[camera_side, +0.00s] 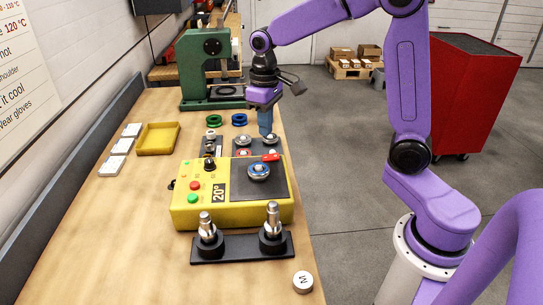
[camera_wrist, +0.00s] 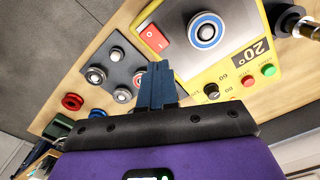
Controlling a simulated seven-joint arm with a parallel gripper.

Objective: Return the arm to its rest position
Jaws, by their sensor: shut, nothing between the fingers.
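My gripper (camera_side: 265,129) hangs from my purple arm with its blue fingers pointing down over the workbench. Its fingers are together and empty. In the wrist view my gripper (camera_wrist: 156,68) also shows closed, with nothing between the fingertips. The fingertips are near the dark plate (camera_side: 275,148) that holds several round metal parts, behind the yellow heater box (camera_side: 230,213). I cannot tell the exact height of the fingertips above the plate.
A green press (camera_side: 212,45) stands behind my gripper. A bearing with a blue ring (camera_side: 259,171) sits on the heater. Two upright pegs stand on a black base (camera_side: 240,249) in front. A yellow tray (camera_side: 158,138) lies left. A red cabinet (camera_side: 475,90) stands right.

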